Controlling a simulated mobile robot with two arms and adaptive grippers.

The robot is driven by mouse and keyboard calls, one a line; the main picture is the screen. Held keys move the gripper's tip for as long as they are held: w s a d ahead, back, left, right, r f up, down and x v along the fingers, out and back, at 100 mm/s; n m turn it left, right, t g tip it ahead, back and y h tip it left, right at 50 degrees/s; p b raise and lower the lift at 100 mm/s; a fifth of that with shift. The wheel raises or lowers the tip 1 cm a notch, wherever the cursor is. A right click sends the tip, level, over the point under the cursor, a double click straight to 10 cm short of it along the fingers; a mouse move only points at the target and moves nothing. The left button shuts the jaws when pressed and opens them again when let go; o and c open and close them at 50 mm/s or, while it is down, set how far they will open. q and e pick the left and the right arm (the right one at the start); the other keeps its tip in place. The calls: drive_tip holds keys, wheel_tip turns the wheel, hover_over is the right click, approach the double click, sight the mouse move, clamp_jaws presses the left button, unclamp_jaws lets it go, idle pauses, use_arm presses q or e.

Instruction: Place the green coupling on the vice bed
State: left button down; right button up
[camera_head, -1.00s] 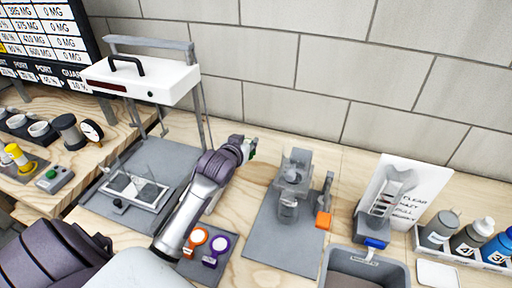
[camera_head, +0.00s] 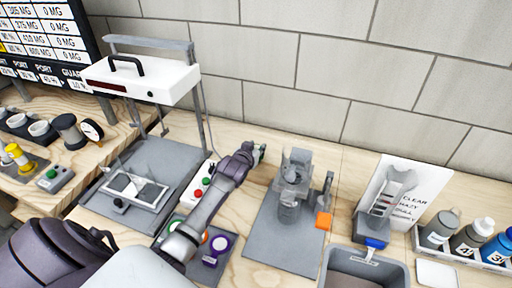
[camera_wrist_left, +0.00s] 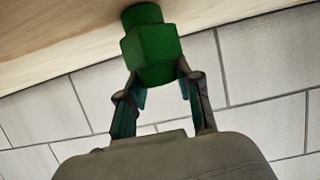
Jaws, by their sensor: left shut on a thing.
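The green coupling (camera_wrist_left: 150,45) is held between the fingertips of my left gripper (camera_wrist_left: 160,80) in the left wrist view, with its rounded end pointing away from the palm. The coupling is apart from the vice. The vice bed is hard to make out at this size.
A white press-like frame (camera_head: 145,80) stands on a grey plate at the left. A panel with red and green buttons (camera_head: 201,188) lies under my left arm. A grey bin (camera_head: 365,262), a sign (camera_head: 398,195) and several bottles (camera_head: 470,235) are at the right.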

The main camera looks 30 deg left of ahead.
use_arm(q)
drive_tip(key=shift+f, duration=0.15)
drive_tip(key=c, duration=0.8)
unclamp_jaws()
